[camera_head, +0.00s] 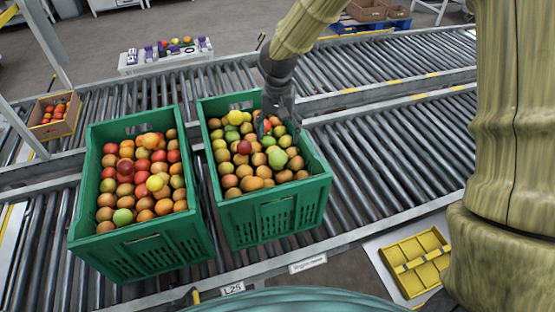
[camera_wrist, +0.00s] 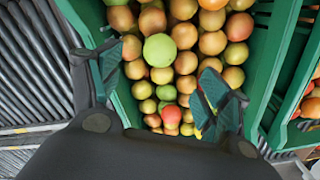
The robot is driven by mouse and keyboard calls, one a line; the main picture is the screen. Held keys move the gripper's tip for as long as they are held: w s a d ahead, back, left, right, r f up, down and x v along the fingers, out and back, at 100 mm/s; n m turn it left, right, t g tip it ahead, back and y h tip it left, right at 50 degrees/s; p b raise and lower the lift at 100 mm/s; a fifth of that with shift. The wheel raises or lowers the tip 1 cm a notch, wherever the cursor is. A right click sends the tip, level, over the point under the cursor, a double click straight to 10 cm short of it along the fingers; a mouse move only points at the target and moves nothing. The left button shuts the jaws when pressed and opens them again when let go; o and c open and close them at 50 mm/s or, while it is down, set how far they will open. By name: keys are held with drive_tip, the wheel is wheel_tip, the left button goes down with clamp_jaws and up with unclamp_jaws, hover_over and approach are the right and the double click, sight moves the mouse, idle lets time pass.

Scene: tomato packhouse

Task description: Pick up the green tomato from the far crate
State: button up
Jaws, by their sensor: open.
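The right green crate (camera_head: 275,218) is filled with brownish, orange, red, yellow and green tomatoes. A large pale-green tomato (camera_head: 277,158) lies on top of the pile in its right part. It also shows in the wrist view (camera_wrist: 160,50), above the middle between the fingers. Smaller yellow-green tomatoes lie near it. My gripper (camera_wrist: 160,88) is open above this crate, with nothing between its fingers. In the head view my gripper (camera_head: 272,126) hangs over the crate's far right part and hides some tomatoes there.
A second green crate (camera_head: 150,253) of mixed tomatoes stands close on the left, with a green tomato (camera_head: 123,217) near its front. Both crates stand on a roller conveyor (camera_head: 385,160). A cardboard box (camera_head: 66,127) of red tomatoes is at far left; a yellow tray (camera_head: 418,262) lies front right.

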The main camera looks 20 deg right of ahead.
sight(278, 153)
drive_tip(key=shift+f+p, duration=0.7)
drive_tip(key=shift+f, duration=4.45)
drive_tip(key=c, duration=0.8)
